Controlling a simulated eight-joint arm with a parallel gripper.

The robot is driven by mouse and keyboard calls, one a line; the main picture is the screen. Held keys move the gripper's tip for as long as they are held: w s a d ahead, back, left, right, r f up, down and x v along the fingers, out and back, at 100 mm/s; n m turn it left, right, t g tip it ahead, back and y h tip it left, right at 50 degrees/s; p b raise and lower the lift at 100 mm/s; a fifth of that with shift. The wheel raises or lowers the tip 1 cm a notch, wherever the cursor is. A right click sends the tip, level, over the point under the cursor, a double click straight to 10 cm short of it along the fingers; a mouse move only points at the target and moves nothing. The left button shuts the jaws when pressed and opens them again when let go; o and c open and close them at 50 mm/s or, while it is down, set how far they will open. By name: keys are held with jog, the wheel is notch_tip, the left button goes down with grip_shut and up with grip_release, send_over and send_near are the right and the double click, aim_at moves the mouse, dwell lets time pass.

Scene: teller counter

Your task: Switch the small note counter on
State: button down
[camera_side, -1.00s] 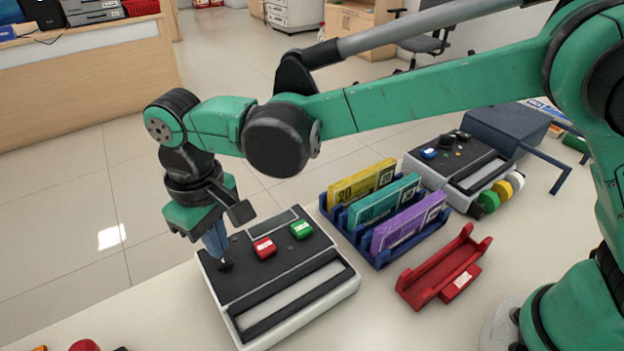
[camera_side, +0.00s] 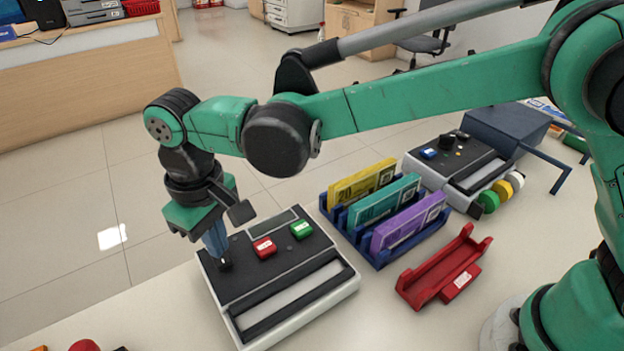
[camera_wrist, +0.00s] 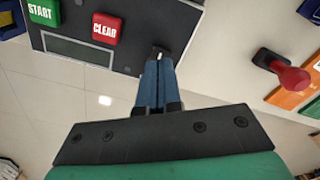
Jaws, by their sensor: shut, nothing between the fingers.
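The small note counter (camera_side: 265,290) is a white machine with a dark top on the counter, below my gripper. A red CLEAR button (camera_side: 264,247) and a green START button (camera_side: 301,230) sit on its top, beside a grey display (camera_side: 272,222). They also show in the wrist view as the CLEAR button (camera_wrist: 106,28) and the START button (camera_wrist: 42,11). My gripper (camera_side: 223,262) is shut and empty, pointing down at the left corner of the dark top. A small switch (camera_wrist: 158,50) shows at its fingertips in the wrist view. The fingers partly cover it, so I cannot tell its position.
A blue rack (camera_side: 395,255) with yellow, teal and purple note bundles stands right of the machine. A red tray (camera_side: 440,275) lies in front of it. A second machine (camera_side: 435,175) is behind. A red-knobbed item (camera_wrist: 290,75) shows in the wrist view.

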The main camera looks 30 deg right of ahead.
jog(key=shift+f, duration=1.15)
dwell(1.0)
jog(key=shift+r, duration=3.55)
jog(key=d+r+m+t+y, duration=0.1)
jog(key=d+r+m+t, duration=0.25)
jog(key=d, duration=0.95)
jog(key=s+d+f+m+t, duration=0.1)
jog(key=s+d+t, duration=0.1)
jog(key=d, duration=0.4)
jog(key=s+d+f+m+t+h, duration=0.1)
jog(key=s+d, duration=0.3)
jog(key=d, duration=0.3)
jog(key=shift+s+d+f+t, duration=0.15)
jog(key=shift+d+f+t, duration=0.1)
jog(key=shift+f+t, duration=0.15)
